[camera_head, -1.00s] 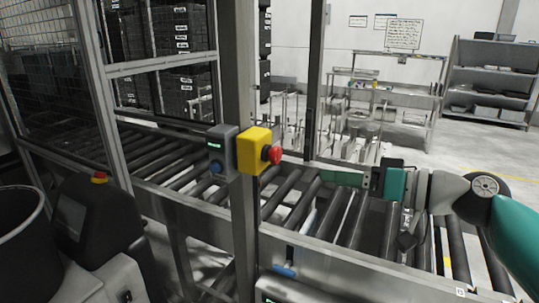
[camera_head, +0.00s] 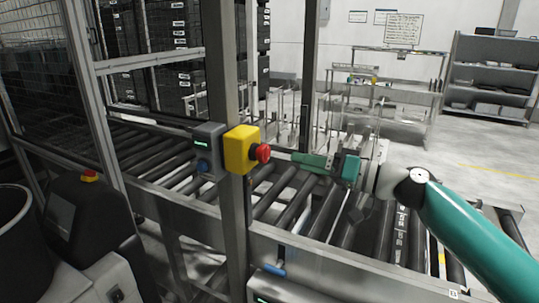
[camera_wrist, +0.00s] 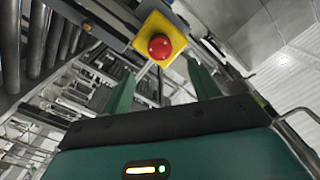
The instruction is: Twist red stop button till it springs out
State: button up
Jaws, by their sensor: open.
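The red stop button (camera_head: 263,153) sits on the right face of a yellow box (camera_head: 240,149) fixed to a grey metal post. In the wrist view the round red button (camera_wrist: 160,46) shows face-on against the yellow box (camera_wrist: 172,22). My gripper (camera_head: 297,159) is to the right of the button in the head view, its green fingers pointing at it with a small gap. In the wrist view my gripper (camera_wrist: 162,84) has its two green fingers spread apart, with the button beyond them and between their lines. Nothing is between the fingers.
A grey control box (camera_head: 208,150) with a green display and blue button is mounted left of the yellow box. A roller conveyor (camera_head: 290,195) runs below and behind the post. A mesh fence (camera_head: 45,75) stands at left. Shelves (camera_head: 490,75) stand far back right.

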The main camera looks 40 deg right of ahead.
aim_at(268, 155)
jog(key=x, duration=0.9)
jog(key=shift+w, duration=0.1)
jog(key=shift+a, duration=0.1)
jog(key=c, duration=1)
